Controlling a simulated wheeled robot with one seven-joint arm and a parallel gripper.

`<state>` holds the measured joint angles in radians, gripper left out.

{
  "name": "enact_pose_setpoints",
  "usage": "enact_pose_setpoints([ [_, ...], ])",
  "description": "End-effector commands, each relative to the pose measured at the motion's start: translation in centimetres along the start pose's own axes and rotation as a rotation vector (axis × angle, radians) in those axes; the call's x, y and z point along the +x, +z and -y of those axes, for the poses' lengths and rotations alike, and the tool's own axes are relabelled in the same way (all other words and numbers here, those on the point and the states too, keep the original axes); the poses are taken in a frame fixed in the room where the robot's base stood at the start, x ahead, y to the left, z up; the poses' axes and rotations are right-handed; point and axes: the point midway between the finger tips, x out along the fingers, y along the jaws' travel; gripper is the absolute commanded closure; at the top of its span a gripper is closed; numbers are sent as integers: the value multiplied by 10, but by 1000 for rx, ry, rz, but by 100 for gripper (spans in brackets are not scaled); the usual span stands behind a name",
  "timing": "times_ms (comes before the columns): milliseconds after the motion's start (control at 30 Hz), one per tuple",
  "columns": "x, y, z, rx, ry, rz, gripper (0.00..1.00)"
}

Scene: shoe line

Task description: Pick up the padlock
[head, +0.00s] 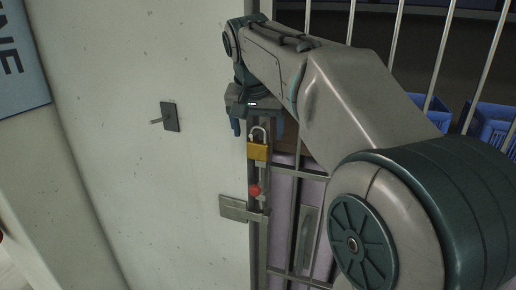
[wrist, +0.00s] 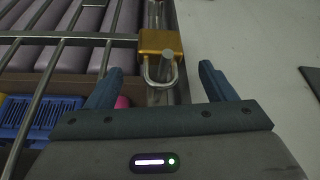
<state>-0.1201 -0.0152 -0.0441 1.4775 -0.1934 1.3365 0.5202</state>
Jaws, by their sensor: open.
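The padlock (head: 258,152) has a brass-coloured body and a silver shackle. In the head view it hangs at the edge of the barred gate, shackle up, below my gripper (head: 257,128). In the wrist view the padlock (wrist: 160,42) is at the top centre, with its shackle around a metal pin. My gripper (wrist: 154,82) is open with two blue fingers. The padlock lies ahead of the gap between the fingertips, and nothing is held. I cannot tell the exact distance from fingertips to padlock.
The gate (head: 303,171) has metal bars. A red knob (head: 254,191) and a metal plate (head: 235,208) sit below the padlock. A dark wall bracket with a peg (head: 171,117) is on the pale wall to the left. Blue crates (head: 432,115) stand behind the bars.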

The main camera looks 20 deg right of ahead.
Motion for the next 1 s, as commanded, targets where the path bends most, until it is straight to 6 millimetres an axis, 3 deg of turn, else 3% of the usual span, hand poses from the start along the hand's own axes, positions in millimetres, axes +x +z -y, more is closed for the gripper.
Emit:
enact_pose_setpoints([
  [133,17,0,0,0,1,2,23],
  [400,21,0,0,0,0,0,23],
  [467,21,0,0,0,0,0,37],
  [600,20,0,0,0,0,0,76],
  [1000,17,-2,0,1,-1,-2,77],
])
